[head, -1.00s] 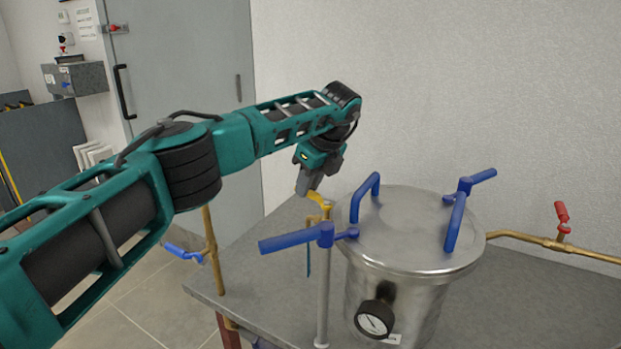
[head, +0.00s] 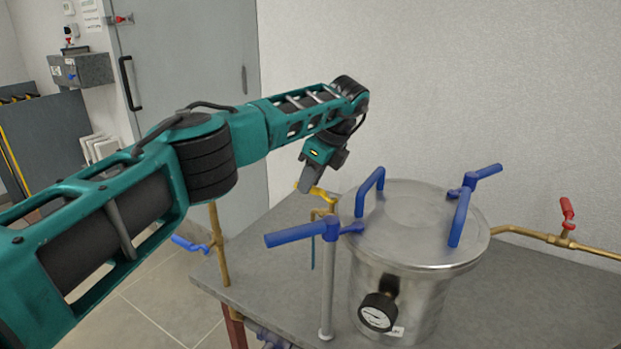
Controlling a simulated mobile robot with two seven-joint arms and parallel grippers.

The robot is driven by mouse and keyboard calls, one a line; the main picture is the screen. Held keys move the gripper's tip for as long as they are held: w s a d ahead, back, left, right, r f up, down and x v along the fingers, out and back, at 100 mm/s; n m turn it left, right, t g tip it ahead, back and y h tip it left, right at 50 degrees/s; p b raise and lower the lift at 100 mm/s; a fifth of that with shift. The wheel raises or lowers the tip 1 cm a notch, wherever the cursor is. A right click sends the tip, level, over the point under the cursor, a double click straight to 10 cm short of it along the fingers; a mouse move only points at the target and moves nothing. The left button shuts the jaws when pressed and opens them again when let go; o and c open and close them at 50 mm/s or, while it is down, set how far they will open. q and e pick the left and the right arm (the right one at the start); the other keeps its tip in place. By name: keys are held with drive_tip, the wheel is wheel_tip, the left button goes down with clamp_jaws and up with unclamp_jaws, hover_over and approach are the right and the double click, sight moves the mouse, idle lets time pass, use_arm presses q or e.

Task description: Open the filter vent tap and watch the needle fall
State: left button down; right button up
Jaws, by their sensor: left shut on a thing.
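The vent tap (head: 321,193) has a small yellow lever on a thin brass pipe, at the left rear of the steel filter vessel (head: 400,290). My left gripper (head: 305,189) reaches down from above and is shut on the yellow lever, hiding part of it. The pressure gauge (head: 378,313) is on the front of the vessel, with a white face in a black case. Its needle is too small to read surely. My right gripper is out of view.
Blue clamp handles (head: 295,235) and lid handles (head: 459,218) stick up around the vessel. A red-handled valve (head: 567,212) is on the brass pipe at right. A blue-handled valve (head: 190,243) is at the left table edge. The grey tabletop (head: 540,290) is clear at right.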

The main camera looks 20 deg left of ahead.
sight(331, 196)
use_arm(q)
drive_tip(key=c, duration=1.3)
unclamp_jaws()
drive_tip(key=shift+o, duration=0.2)
drive_tip(key=shift+r, duration=0.15)
drive_tip(key=p+v, duration=0.1)
drive_tip(key=v, duration=1.1)
drive_tip(key=shift+r+p, duration=0.35)
drive_tip(key=shift+p, duration=0.05)
drive_tip(key=shift+s, duration=0.1)
